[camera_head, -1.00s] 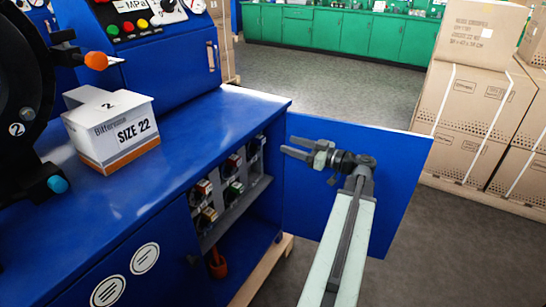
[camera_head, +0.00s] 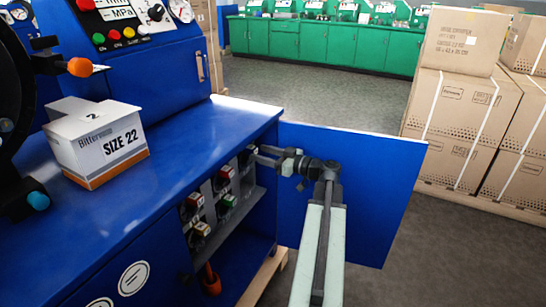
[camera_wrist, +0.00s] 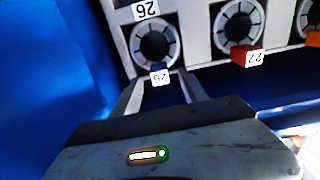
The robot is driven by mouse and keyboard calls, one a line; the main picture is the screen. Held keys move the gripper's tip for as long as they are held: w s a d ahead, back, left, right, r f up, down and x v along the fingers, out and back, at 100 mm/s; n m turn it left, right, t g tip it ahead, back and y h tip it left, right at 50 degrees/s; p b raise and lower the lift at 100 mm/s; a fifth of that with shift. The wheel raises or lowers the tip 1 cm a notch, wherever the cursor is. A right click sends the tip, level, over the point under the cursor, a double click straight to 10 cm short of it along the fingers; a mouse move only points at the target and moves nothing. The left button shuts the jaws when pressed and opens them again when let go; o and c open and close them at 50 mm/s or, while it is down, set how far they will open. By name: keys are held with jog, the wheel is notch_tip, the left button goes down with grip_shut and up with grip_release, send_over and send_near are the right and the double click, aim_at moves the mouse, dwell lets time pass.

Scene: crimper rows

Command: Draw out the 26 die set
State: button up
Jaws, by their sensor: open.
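The 26 die set (camera_wrist: 155,45) is a dark ring of segments in a pale slot of the rack, at the upper middle of the wrist view. A small blue tag (camera_wrist: 160,76) with a number, probably 26, sticks out from it, and a white 26 label, upside down, sits above the ring. In the head view my gripper (camera_head: 254,157) reaches into the open cabinet and hides most of this die set.
The red-tagged 22 die set (camera_wrist: 240,35) sits in the neighbouring slot. The rack (camera_head: 240,208) holds several other sets. The blue cabinet door (camera_head: 360,185) stands open behind my arm. A SIZE 22 box (camera_head: 100,145) stands on the blue bench top.

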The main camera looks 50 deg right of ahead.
aim_at(256, 151)
jog(key=shift+x, duration=1.85)
grip_shut()
jog(key=shift+r, duration=0.1)
jog(key=shift+s, duration=0.1)
jog(key=v, duration=0.9)
jog(key=shift+s, duration=0.25)
dwell(1.0)
